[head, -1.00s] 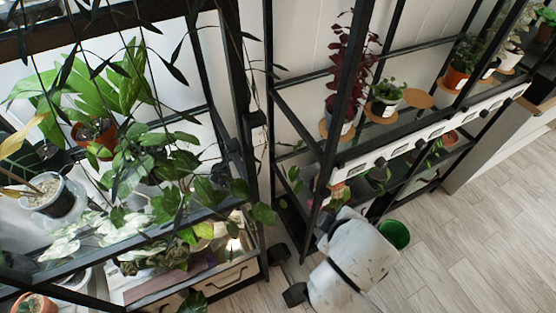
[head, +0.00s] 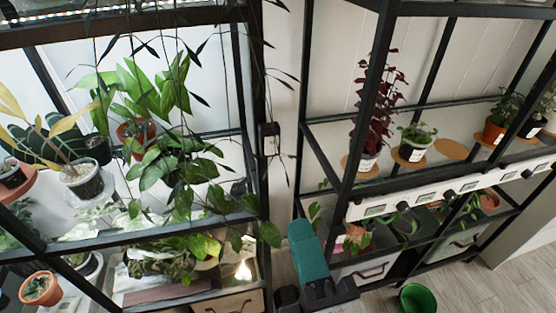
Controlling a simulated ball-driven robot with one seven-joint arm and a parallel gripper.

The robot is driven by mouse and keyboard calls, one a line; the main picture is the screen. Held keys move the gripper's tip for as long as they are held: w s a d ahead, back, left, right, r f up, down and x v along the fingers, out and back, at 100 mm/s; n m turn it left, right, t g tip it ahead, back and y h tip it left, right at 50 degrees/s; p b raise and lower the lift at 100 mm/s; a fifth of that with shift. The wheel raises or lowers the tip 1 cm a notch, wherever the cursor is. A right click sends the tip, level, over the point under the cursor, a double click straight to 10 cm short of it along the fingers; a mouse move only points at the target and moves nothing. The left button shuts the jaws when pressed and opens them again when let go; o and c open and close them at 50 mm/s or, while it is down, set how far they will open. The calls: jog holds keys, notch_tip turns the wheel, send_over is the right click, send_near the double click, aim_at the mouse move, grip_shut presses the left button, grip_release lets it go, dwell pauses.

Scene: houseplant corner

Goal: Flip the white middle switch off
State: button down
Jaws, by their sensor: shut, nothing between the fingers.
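I cannot make out the white middle switch for certain. A small dark box (head: 268,136) is fixed on the right post of the left rack; its face is too small to read. A long white strip (head: 440,193) runs along a shelf edge of the right rack, with dark knobs and small framed labels. A teal and dark part of my arm shows at the bottom middle, below and left of the strip. My gripper's fingers are not visible in this view.
The black left rack (head: 140,232) holds many plants, with leaves and vines hanging near the dark box. The black right rack (head: 374,105) carries potted plants above the strip. A green pot (head: 417,299) stands on the floor at the bottom right. Wooden floor (head: 470,285) shows around it.

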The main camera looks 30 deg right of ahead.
aim_at(271, 142)
jog(key=shift+w, duration=0.1)
jog(key=p+x, duration=0.4)
jog(key=x, duration=1)
jog(key=shift+r+p, duration=0.15)
jog(key=shift+p, duration=0.4)
